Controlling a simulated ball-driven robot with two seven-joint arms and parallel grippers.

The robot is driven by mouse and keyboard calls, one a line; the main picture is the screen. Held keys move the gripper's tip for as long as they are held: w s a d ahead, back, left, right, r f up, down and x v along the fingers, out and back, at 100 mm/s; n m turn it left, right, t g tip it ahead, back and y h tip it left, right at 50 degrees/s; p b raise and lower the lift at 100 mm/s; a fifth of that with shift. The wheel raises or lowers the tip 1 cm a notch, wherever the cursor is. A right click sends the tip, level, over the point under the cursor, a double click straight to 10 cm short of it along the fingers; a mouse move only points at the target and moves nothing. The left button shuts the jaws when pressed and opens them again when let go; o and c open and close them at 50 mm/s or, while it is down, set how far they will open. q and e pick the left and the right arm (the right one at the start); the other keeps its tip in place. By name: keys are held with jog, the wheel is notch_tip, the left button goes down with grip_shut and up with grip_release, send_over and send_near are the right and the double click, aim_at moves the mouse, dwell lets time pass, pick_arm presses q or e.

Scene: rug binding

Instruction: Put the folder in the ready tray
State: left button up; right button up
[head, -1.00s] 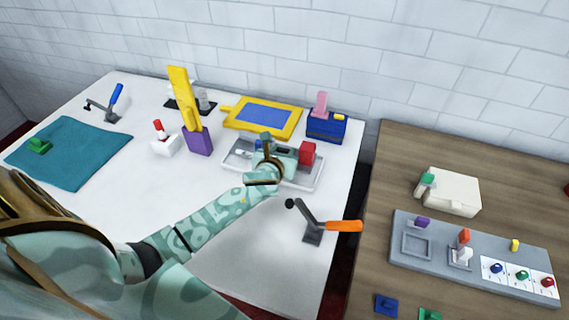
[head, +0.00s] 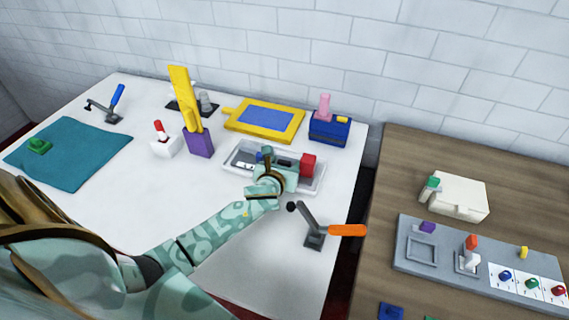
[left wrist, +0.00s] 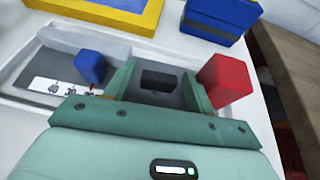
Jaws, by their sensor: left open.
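A shallow pale tray with a grey floor (head: 229,155) stands near the right of the white table. It holds a red block (head: 307,164), a blue block (left wrist: 91,66), a white strip with numbers (left wrist: 62,88) and a small black piece (left wrist: 158,81). My left gripper (head: 278,161) is over this tray, open, its fingers either side of the black piece; I cannot tell whether they touch it. A yellow-framed tray with a blue floor (head: 265,117) lies behind. I cannot tell for sure which thing is the folder or which tray is the ready tray. My right gripper is out of view.
A blue box with a pink post (head: 328,127) stands behind right. A lever with an orange handle (head: 345,230) is in front right. A purple holder with a tall yellow piece (head: 199,142) stands left. White table between the teal cloth (head: 85,160) and my arm is clear.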

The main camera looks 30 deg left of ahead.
pick_arm(q)
jog(key=p+v, duration=0.2)
jog(key=v, duration=0.4)
jog(key=shift+s+r, duration=0.1)
jog(key=shift+r, duration=0.15)
jog(key=shift+s+d+r, duration=0.1)
jog(key=shift+s+d, duration=0.1)
jog(key=shift+s, duration=0.15)
